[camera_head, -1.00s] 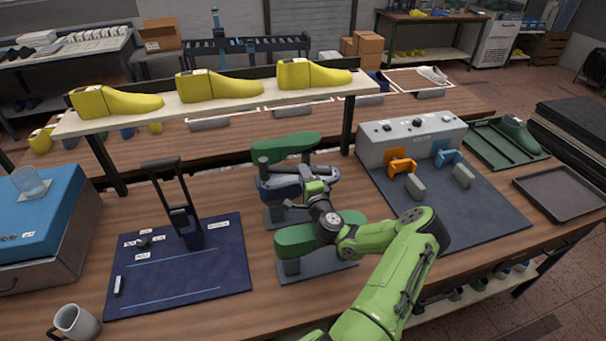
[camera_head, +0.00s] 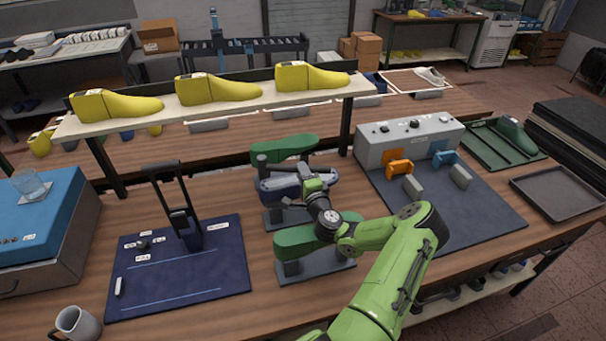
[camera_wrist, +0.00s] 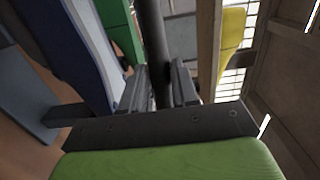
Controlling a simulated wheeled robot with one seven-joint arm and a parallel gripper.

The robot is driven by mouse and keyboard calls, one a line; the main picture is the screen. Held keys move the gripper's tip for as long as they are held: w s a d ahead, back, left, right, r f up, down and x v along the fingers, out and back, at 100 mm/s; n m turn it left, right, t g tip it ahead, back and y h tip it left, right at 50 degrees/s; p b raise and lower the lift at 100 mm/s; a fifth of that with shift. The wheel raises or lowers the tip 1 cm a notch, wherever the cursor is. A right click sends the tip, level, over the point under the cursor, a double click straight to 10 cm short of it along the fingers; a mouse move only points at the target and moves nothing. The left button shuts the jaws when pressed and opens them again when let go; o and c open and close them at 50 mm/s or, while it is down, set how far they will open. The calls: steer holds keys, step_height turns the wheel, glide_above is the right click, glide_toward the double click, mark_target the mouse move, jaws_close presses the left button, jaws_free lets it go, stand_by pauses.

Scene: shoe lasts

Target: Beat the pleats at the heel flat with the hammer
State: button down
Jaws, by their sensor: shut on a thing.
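My gripper (camera_wrist: 161,88) is shut on a dark round handle (camera_wrist: 153,35), which I take to be the hammer's; the hammer head is out of the wrist view. In the head view my gripper (camera_head: 318,186) is over the right end of a blue and pale shoe (camera_head: 283,184) on a stand. The shoe (camera_wrist: 84,45) also shows left of the fingers in the wrist view, apart from them. The heel pleats are hidden or too small to make out. I cannot tell whether the hammer touches the shoe.
Green lasts stand behind (camera_head: 284,148) and in front (camera_head: 297,240) of the shoe, close to my arm. A shelf (camera_head: 225,112) with yellow lasts spans behind. A navy mat (camera_head: 180,275) with an upright black holder lies left; a grey machine (camera_head: 400,142) stands right.

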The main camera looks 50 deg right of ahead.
step_height(320, 180, up, 3)
steer(key=shift+f+p, duration=0.2)
steer(key=shift+p, duration=0.25)
stand_by(0.6)
stand_by(0.4)
